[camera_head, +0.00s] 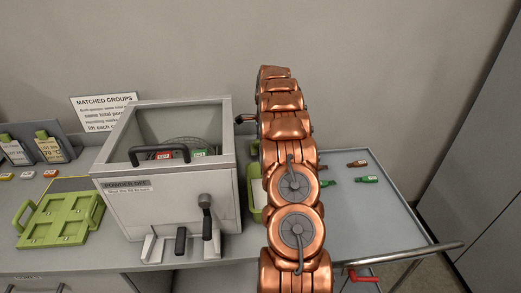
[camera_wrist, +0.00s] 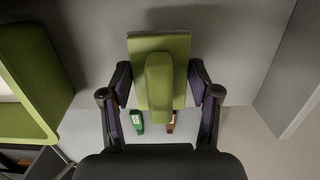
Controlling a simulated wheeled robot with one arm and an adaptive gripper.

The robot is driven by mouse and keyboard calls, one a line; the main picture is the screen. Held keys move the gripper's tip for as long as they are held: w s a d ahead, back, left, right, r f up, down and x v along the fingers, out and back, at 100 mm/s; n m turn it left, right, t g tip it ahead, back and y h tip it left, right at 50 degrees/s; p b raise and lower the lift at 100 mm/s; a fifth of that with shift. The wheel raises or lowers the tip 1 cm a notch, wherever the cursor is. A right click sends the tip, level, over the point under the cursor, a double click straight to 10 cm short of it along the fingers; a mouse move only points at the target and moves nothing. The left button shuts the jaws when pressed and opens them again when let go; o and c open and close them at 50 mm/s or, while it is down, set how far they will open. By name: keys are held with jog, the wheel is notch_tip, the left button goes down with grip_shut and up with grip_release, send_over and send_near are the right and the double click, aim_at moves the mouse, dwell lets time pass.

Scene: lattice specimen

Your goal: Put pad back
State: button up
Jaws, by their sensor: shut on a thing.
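A green pad (camera_wrist: 160,45) with a raised rounded grip is in the middle of the wrist view. My gripper (camera_wrist: 160,78) is shut on it, one finger on each side of the grip. The pad's far side is hidden from me. In the head view my copper arm stands in front, and I cannot make out the gripper or the pad there. A green-rimmed tray (camera_wrist: 44,92) is at the left of the wrist view, apart from the pad. Part of a green edge (camera_head: 255,204) shows beside my arm in the head view.
A grey box with a clear top (camera_head: 215,175) stands left of my arm. A green fixture (camera_head: 60,218) lies at far left, near a sign (camera_head: 104,110). Small green (camera_head: 366,179) and brown (camera_head: 357,163) bottles lie on the right-hand table (camera_head: 385,225), which has free room.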

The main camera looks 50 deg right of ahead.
jog(key=shift+f+p, duration=0.4)
jog(key=shift+f, duration=1.05)
jog(key=shift+f, duration=0.15)
jog(key=o, duration=1.2)
jog(key=r+b, duration=0.1)
jog(key=r, duration=0.3)
jog(key=r+b, duration=0.1)
jog(key=r, duration=0.3)
jog(key=s+d+r+b, duration=0.1)
jog(key=r+b, duration=0.1)
jog(key=r, duration=0.2)
jog(key=shift+d, duration=0.1)
jog(key=shift+r, duration=0.1)
jog(key=shift+s, duration=0.1)
